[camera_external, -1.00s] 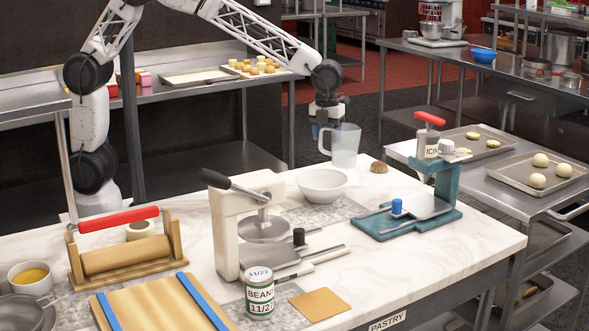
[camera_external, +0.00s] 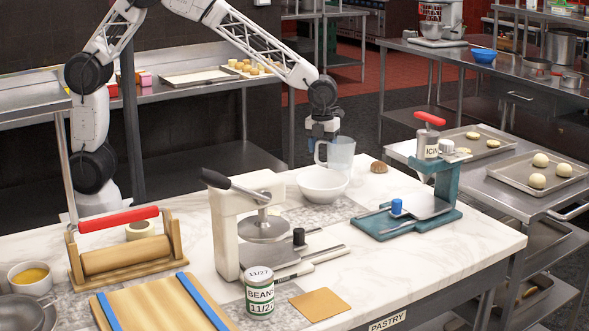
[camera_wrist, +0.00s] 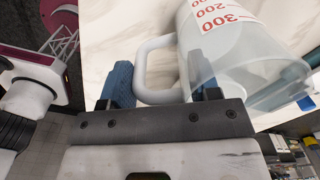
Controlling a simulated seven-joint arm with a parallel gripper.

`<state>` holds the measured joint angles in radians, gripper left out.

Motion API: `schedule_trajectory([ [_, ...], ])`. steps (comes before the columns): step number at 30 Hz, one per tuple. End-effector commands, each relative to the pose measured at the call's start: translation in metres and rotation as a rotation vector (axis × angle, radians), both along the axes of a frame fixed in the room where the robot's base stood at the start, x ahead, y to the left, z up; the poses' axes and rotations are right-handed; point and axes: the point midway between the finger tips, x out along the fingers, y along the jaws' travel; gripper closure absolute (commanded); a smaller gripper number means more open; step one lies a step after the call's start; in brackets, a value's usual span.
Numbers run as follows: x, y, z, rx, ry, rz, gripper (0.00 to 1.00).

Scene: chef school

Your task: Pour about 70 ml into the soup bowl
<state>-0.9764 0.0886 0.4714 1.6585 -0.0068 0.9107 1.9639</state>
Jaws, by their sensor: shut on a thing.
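A clear measuring jug (camera_external: 341,155) with a white handle is right behind the white soup bowl (camera_external: 322,190) on the marble counter. The bowl partly hides the jug's lower end, so I cannot tell whether the jug touches the counter. My gripper (camera_external: 322,138) is shut on the jug's handle. In the wrist view, the blue fingers of my gripper (camera_wrist: 160,88) are on either side of the handle. The jug (camera_wrist: 235,65) shows red markings of 200 and 300 there. The liquid level is unclear, and the bowl's inside looks white with no visible liquid.
A white press (camera_external: 245,225) stands in front and left of the bowl. A teal stand (camera_external: 440,195) with an icing canister is to the right. A small brown pastry (camera_external: 379,167) lies right of the jug. A bean can (camera_external: 260,293) stands near the front edge.

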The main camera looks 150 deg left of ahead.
Motion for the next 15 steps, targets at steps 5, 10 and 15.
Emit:
schedule_trajectory([
  [5, 0.0005, -0.0005, 0.0008, 0.005, 0.0, -0.002, 0.81],
  [10, 0.0023, -0.0032, 0.0022, 0.033, 0.018, -0.003, 0.81],
  [15, 0.0057, -0.0075, 0.0043, 0.092, 0.054, -0.007, 0.81],
])
